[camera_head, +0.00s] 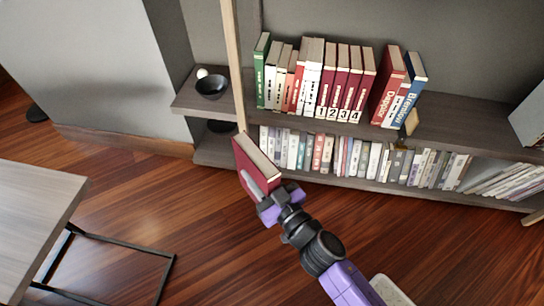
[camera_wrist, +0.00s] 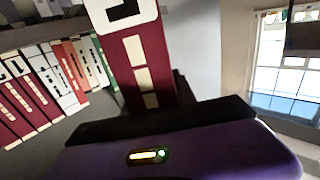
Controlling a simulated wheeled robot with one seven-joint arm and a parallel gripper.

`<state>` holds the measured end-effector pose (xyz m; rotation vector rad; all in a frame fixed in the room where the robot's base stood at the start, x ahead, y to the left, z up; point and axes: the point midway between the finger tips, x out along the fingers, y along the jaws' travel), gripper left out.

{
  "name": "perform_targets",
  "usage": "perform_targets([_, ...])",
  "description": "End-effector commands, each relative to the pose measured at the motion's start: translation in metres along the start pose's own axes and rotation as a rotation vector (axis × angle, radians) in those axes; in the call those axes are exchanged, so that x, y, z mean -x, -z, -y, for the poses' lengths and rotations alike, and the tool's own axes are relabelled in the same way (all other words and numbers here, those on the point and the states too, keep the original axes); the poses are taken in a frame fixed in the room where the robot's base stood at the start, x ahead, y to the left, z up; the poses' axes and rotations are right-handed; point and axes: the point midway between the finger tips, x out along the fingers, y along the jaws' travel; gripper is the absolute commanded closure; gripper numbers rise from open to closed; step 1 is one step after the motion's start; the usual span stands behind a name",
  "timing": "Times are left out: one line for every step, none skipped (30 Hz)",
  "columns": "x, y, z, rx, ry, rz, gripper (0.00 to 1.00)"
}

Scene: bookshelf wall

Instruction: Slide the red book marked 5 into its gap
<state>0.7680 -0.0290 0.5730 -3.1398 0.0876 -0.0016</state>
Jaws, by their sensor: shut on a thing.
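My gripper (camera_head: 266,192) is shut on a red book (camera_head: 256,160) with pale page edges. It holds the book in the air, tilted, in front of the shelves and low on their left side. In the wrist view the red spine (camera_wrist: 145,65) stands upright above the dark fingers, with a white label whose black mark is cut off at the top edge. On the upper shelf, dark red books marked 1 to 4 (camera_head: 346,85) stand in a row. Right of book 4 is a narrow gap, then a large red book (camera_head: 388,88) leaning right.
A green book (camera_head: 260,70) and several others stand left of the numbered ones. A blue book (camera_head: 412,90) leans at the right. A pale upright post (camera_head: 234,60) rises near the held book. A black bowl (camera_head: 211,86) sits left. A table (camera_head: 35,205) stands at lower left.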

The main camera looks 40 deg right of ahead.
Motion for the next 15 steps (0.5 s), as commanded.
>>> perform_targets([0.001, 0.001, 0.004, 0.0, 0.009, -0.003, 1.0])
perform_targets([0.002, 0.0, 0.007, 0.0, 0.014, -0.003, 1.0])
perform_targets([0.003, -0.001, 0.011, 0.0, 0.021, -0.004, 1.0])
perform_targets([0.004, -0.002, 0.014, -0.001, 0.027, -0.004, 1.0])
perform_targets([0.005, -0.003, 0.017, -0.001, 0.032, -0.004, 1.0])
perform_targets([0.006, -0.004, 0.02, -0.001, 0.038, -0.004, 1.0])
perform_targets([0.007, -0.005, 0.022, -0.001, 0.042, -0.004, 1.0])
perform_targets([0.008, -0.005, 0.024, -0.001, 0.046, -0.004, 1.0])
perform_targets([0.009, -0.006, 0.027, -0.001, 0.053, -0.004, 1.0])
perform_targets([0.009, -0.006, 0.029, 0.0, 0.058, -0.005, 1.0])
perform_targets([0.009, -0.006, 0.03, 0.0, 0.059, -0.005, 1.0])
perform_targets([0.008, -0.005, 0.025, 0.0, 0.049, -0.006, 1.0])
perform_targets([0.007, -0.004, 0.023, 0.001, 0.044, -0.006, 1.0])
perform_targets([0.006, -0.003, 0.02, 0.001, 0.039, -0.006, 1.0])
perform_targets([0.005, -0.002, 0.017, 0.001, 0.033, -0.006, 1.0])
